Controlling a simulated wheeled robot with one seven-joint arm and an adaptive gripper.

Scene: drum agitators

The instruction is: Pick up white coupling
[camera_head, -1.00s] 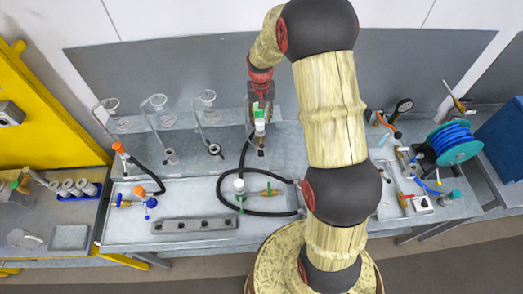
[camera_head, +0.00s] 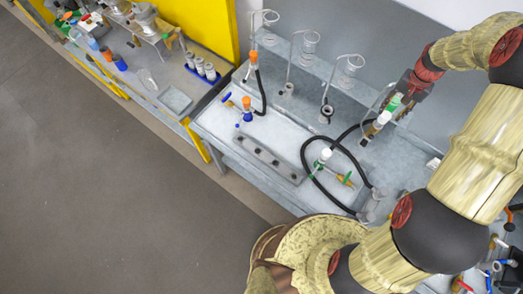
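My gripper (camera_head: 402,96) is above the back right of the grey bench. A piece with a green band and a white coupling (camera_head: 383,118) sits at its fingertips, tilted, its darker end pointing down and left. The fingers appear shut on it, though they are small and partly hidden. A black hose (camera_head: 345,130) runs up close to this piece; I cannot tell whether it is joined to it. A second white-topped fitting (camera_head: 325,154) with green and brass parts stands on the bench tray, inside the hose loop.
The bench tray (camera_head: 222,128) holds a grey slotted bar (camera_head: 268,159) and an orange-and-blue fitting (camera_head: 247,105). Glass funnels on stands (camera_head: 310,40) line the back. A yellow frame (camera_head: 190,25) and another bench with bottles are at upper left. Open floor (camera_head: 100,190) lies left.

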